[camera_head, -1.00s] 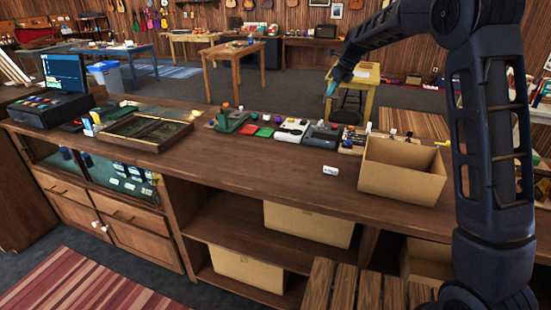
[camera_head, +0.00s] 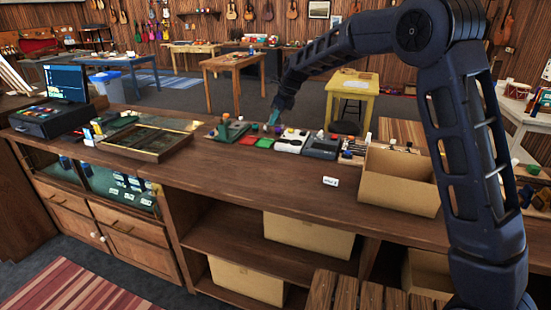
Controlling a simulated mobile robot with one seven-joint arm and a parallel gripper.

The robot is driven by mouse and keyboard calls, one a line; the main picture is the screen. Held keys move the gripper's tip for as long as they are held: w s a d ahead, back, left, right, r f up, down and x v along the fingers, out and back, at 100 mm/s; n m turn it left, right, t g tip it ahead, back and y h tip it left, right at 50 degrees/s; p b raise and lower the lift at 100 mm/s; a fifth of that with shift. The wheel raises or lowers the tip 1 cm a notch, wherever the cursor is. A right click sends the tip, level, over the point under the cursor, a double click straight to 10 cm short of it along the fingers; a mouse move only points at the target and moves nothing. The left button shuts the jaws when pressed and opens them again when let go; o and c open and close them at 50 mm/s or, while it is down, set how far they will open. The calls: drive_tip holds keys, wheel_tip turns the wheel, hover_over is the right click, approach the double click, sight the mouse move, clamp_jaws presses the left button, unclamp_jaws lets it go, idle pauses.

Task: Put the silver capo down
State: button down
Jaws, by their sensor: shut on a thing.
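My gripper (camera_head: 273,116) is at the end of the arm reaching in from the right, low over the back part of the wooden counter (camera_head: 240,172). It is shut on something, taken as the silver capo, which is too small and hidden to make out. The gripper is just above or behind the small green, red and white items. I cannot tell if what it holds touches the counter.
The counter's front middle is mostly clear.

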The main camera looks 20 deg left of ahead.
wheel_tip(320, 180, down, 16)
drive_tip(key=shift+r, duration=0.1)
idle(0.5)
drive_tip(key=c, duration=1.5)
unclamp_jaws()
drive_tip(key=shift+o, duration=0.2)
drive_tip(key=v, duration=1.2)
